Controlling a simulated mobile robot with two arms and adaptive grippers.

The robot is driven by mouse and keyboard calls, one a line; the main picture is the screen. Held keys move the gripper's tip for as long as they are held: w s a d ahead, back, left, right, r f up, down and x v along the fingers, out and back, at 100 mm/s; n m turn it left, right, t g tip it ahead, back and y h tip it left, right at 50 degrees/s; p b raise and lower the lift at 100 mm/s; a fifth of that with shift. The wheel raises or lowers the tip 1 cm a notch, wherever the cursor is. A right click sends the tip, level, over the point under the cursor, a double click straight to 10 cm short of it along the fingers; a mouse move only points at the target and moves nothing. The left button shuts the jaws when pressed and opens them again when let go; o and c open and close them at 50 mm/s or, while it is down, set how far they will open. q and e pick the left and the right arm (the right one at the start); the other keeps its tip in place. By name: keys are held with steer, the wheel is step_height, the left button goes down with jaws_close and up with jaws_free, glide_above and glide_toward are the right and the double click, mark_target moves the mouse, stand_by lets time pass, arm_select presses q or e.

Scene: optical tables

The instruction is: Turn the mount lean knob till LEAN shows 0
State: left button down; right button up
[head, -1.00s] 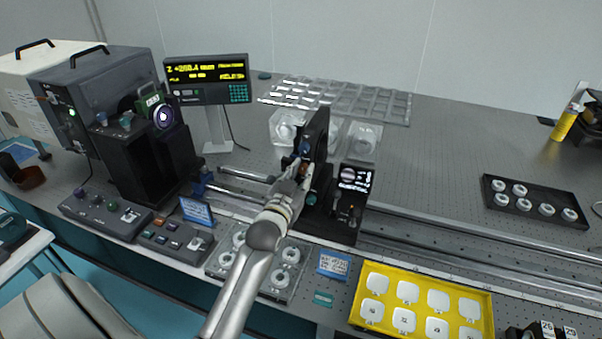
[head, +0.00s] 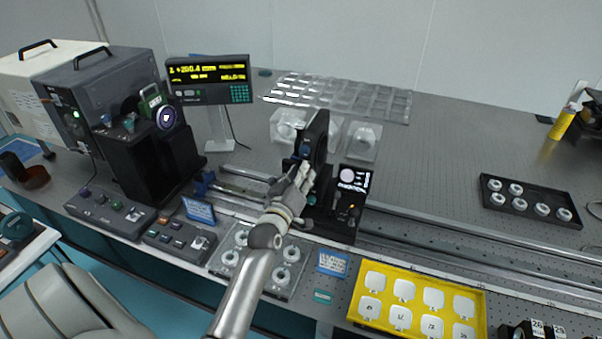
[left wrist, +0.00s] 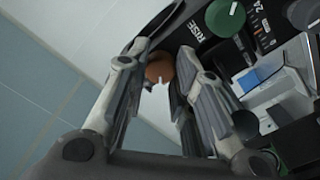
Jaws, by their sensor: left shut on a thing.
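The black upright mount (head: 318,135) stands on the rail carriage near the middle of the head view. In the left wrist view, a copper-coloured knob (left wrist: 160,68) with a pale mark sits between my left gripper's fingertips (left wrist: 163,80). My left gripper (head: 302,178) is shut on this knob at the mount's near side; its fingers hide the knob in the head view. A green knob (left wrist: 225,17) beside a RISE label is to the right. A small dark display (head: 355,180) beside the mount shows a pale disc and text too small to read. My right gripper is out of view.
A lens tray (head: 258,262) lies below my left arm. A yellow tray (head: 482,306) is at the front right, and a black tray (head: 528,198) farther right. A black lamp stand (head: 150,150) and control boxes are left.

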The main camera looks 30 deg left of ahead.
arm_select(q)
steer(key=shift+n, duration=1.1)
steer(key=c, duration=1.2)
jaws_free()
steer(key=shift+c, duration=0.2)
steer(key=v, duration=1.2)
steer(key=shift+a, duration=0.1)
